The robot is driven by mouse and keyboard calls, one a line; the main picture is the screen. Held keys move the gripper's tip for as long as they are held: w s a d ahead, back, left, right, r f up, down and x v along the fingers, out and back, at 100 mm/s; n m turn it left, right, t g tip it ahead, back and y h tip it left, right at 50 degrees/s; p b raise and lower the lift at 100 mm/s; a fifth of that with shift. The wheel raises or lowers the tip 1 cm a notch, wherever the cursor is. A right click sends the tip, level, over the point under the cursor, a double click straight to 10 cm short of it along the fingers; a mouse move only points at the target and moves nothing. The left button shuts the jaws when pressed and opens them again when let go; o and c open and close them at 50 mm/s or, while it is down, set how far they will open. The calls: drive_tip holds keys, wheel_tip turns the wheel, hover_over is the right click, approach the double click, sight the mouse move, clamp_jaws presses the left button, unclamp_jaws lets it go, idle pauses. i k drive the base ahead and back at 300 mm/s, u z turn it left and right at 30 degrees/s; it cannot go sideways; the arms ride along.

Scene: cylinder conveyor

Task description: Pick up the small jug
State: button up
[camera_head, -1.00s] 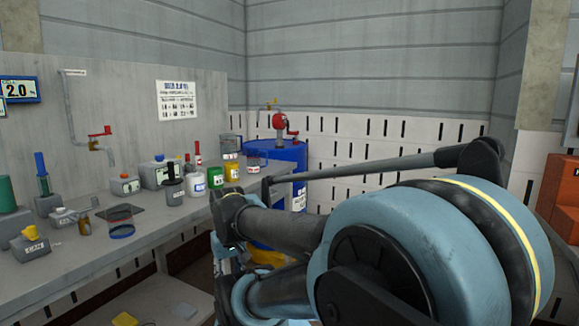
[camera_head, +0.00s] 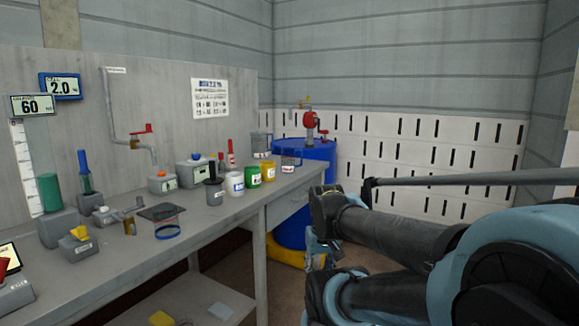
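No single vessel can be told for sure as the small jug. A clear vessel (camera_head: 291,158) stands near the far right end of the workbench (camera_head: 225,213). Another clear vessel (camera_head: 262,143) stands behind it, by the drum. A clear, low vessel with a blue ring (camera_head: 167,231) sits nearer, in the middle of the bench. My folded arm fills the lower right, to the right of the bench and apart from these vessels. I cannot make out my gripper's fingers.
White (camera_head: 235,184), green (camera_head: 253,175) and yellow (camera_head: 268,170) pots and a dark grey cup (camera_head: 215,192) stand on the bench. Grey boxes and a green cylinder (camera_head: 48,192) are at left. A blue drum (camera_head: 318,160) stands past the bench's end. A low shelf (camera_head: 190,300) is underneath.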

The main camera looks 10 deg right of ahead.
sight(288, 153)
drive_tip(key=u, duration=1.8)
drive_tip(key=k, duration=0.8)
drive_tip(key=z, duration=0.85)
drive_tip(key=i, duration=1)
drive_tip(key=u, duration=0.05)
